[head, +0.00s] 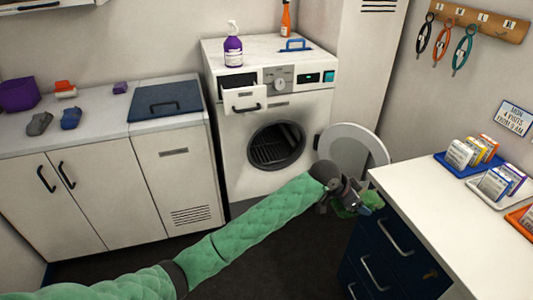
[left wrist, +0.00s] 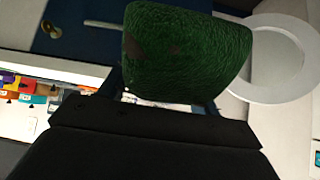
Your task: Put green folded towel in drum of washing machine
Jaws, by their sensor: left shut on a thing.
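The green folded towel (left wrist: 185,50) fills the upper middle of the left wrist view, between the fingers of my left gripper (left wrist: 165,108), which is shut on it. In the head view the towel (head: 372,200) shows partly at the end of my left arm, beside the corner of the right counter; the gripper (head: 352,200) hides some of it. The washing machine (head: 236,160) stands at the back. Its round door (head: 375,155) is swung open to the right, and its dark drum (head: 275,147) is visible; it also shows no towel. My right gripper is not in view.
The white counter (head: 460,225) with navy drawers is at the right, close to my left gripper. It bears trays of small boxes (head: 470,150). The detergent drawer (head: 243,100) sticks out above the drum. Floor before the machine is clear.

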